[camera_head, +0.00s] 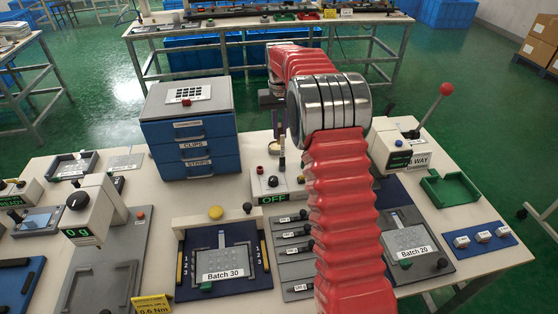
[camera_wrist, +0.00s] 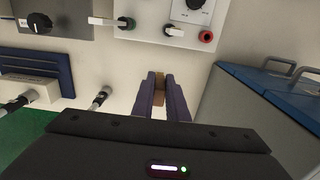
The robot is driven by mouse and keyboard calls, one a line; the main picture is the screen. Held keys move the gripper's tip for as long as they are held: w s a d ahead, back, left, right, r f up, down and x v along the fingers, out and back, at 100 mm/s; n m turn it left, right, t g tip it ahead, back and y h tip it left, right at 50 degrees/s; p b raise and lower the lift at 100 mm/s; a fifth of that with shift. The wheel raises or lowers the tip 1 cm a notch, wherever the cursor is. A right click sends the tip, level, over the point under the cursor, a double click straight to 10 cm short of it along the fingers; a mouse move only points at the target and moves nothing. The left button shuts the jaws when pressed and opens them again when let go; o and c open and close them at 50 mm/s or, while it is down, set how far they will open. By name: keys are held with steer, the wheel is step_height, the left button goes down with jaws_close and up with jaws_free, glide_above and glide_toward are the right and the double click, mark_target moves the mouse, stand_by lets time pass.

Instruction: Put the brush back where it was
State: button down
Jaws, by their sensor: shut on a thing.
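In the wrist view my gripper (camera_wrist: 159,82) points away from the camera, with its two purple fingers close together. A small brown piece (camera_wrist: 159,98) shows between them. It looks like part of the brush, but its bristles cannot be made out. In the head view my red arm reaches over the table, and the gripper (camera_head: 281,158) is mostly hidden behind it. Its purple tips show between the blue drawer cabinet (camera_head: 192,130) and the arm, above the back of the OFF box (camera_head: 278,184).
The Batch 30 fixture (camera_head: 240,282) and a rack of several dark-handled tools (camera_head: 292,262) lie in front. The Batch 20 fixture (camera_head: 418,262), a green tray (camera_head: 449,184) and a red-knobbed lever (camera_head: 436,105) stand at the right. Pale tabletop shows around the fingers.

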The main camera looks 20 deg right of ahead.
steer(key=shift+f, duration=2.25)
steer(key=shift+f, duration=2.5)
steer(key=shift+f, duration=0.1)
steer(key=c, duration=1.7)
jaws_free()
steer(key=shift+c, duration=0.2)
step_height(320, 180, up, 12)
steer(key=shift+f, duration=0.25)
steer(key=shift+r, duration=0.35)
